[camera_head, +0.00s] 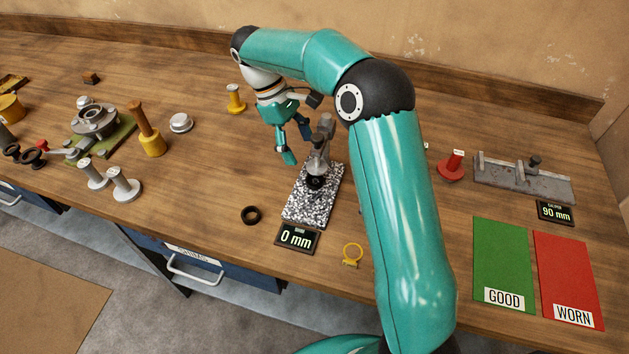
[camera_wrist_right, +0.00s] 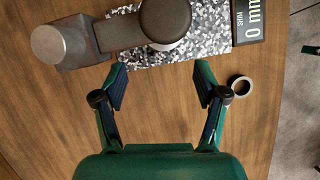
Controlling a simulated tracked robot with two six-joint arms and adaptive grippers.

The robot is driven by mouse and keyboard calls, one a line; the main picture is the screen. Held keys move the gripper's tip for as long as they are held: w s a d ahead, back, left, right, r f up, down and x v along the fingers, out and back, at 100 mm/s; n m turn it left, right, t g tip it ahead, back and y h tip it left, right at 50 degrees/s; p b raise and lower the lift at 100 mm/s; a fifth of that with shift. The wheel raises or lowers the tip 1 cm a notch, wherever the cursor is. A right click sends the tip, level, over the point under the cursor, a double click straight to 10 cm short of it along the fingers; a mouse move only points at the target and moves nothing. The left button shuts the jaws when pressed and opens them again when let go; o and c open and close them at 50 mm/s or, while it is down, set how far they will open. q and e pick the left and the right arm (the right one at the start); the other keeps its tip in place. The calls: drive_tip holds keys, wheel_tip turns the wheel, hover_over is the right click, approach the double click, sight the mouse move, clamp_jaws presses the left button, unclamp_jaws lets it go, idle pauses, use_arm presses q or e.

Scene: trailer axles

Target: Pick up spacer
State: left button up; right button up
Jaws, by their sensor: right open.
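A small dark ring (camera_head: 251,215), which looks like the spacer, lies flat on the bench left of the speckled gauge plate. It also shows in the right wrist view (camera_wrist_right: 239,85), just right of the right fingertip. My right gripper (camera_head: 297,145) is open and empty, pointing down beside the grey gauge stand (camera_head: 321,146). In the wrist view its fingers (camera_wrist_right: 160,78) are spread apart, with bare wood between them. The ring is outside the fingers. My left gripper is not in view.
The speckled plate (camera_head: 312,207) carries the gauge stand, close to my fingers; its display (camera_head: 297,237) reads 0 mm. A yellow ring (camera_head: 352,254) lies near the front edge. Green (camera_head: 502,262) and red (camera_head: 569,275) mats lie right. Several spools and a hub stand left.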

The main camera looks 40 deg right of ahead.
sight(311, 177)
drive_tip(key=x, duration=0.2)
drive_tip(key=shift+s+f, duration=0.2)
drive_tip(key=shift+f, duration=0.2)
drive_tip(key=shift+p+x, duration=0.45)
drive_tip(key=shift+x, duration=2.2)
drive_tip(key=shift+a, duration=0.2)
drive_tip(key=shift+c, duration=0.2)
drive_tip(key=c, duration=1.3)
drive_tip(key=shift+w, duration=0.15)
